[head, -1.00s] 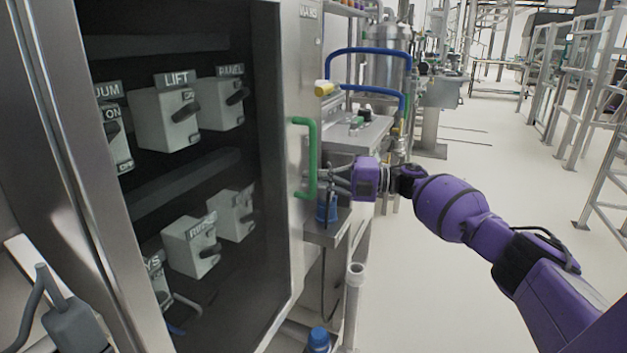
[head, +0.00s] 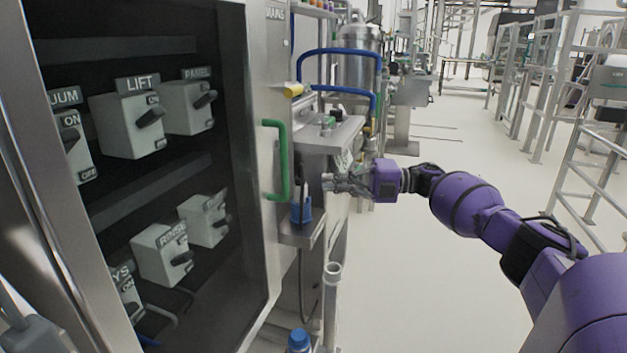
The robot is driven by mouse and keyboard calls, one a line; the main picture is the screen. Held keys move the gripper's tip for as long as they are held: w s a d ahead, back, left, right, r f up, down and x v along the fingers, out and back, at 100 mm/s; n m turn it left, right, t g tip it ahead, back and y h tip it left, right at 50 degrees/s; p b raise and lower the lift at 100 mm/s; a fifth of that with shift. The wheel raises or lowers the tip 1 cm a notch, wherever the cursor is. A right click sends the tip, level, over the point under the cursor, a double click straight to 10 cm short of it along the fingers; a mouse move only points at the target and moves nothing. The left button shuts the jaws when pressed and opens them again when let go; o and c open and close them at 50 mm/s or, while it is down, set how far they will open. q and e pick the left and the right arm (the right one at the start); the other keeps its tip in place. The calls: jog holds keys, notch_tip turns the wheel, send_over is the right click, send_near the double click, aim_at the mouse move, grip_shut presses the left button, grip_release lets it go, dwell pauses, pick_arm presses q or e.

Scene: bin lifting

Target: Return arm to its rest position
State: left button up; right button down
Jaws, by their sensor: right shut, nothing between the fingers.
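My right arm reaches in from the right in the head view. Its purple wrist leads to the right gripper (head: 332,182), which points left and is shut and empty. It is to the right of the green handle (head: 284,160) on the steel cabinet, with a visible gap in the picture between them. Behind it are the steel shelf and bench parts. My left gripper is not in view.
The open cabinet (head: 257,60) at left holds several switch boxes, among them the LIFT switch (head: 130,125) and the RINSE switch (head: 162,252). A blue holder (head: 301,213) sits on a small ledge beside the cabinet. The pale floor (head: 425,285) is clear; steel railings stand at right.

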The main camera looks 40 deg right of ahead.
jog(key=shift+s+d, duration=0.25)
